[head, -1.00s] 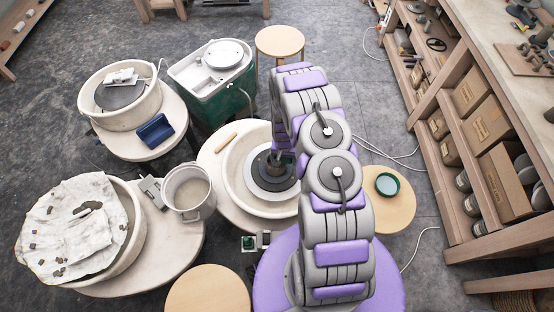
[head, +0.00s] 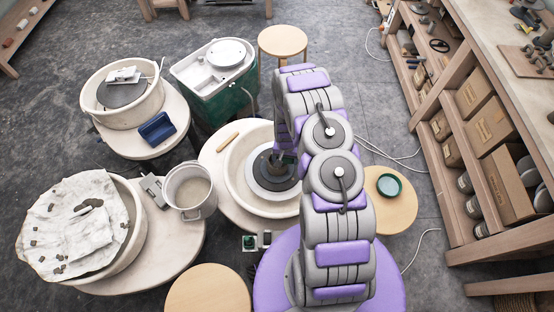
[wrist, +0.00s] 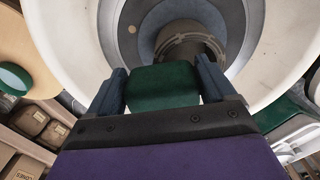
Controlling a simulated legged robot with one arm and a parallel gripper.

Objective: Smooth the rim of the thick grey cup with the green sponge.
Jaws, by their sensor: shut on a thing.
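The thick grey cup (wrist: 188,38) stands on the grey wheel head inside a pale splash basin. It is dark, and its round rim faces up in the wrist view. In the head view the cup (head: 268,163) is partly hidden by my arm. My gripper (wrist: 163,84) is shut on the green sponge (wrist: 160,90), with one dark finger on each side of it. The sponge is at the near side of the cup and overlaps its edge in the wrist view. I cannot tell whether it touches the rim.
The pale basin wall (head: 234,176) rings the cup closely. A wooden stick (head: 227,142) lies on the basin's surround. A bucket (head: 190,190) stands to the left. A round stool with a green dish (head: 389,185) stands to the right, and shelves (head: 462,150) lie beyond.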

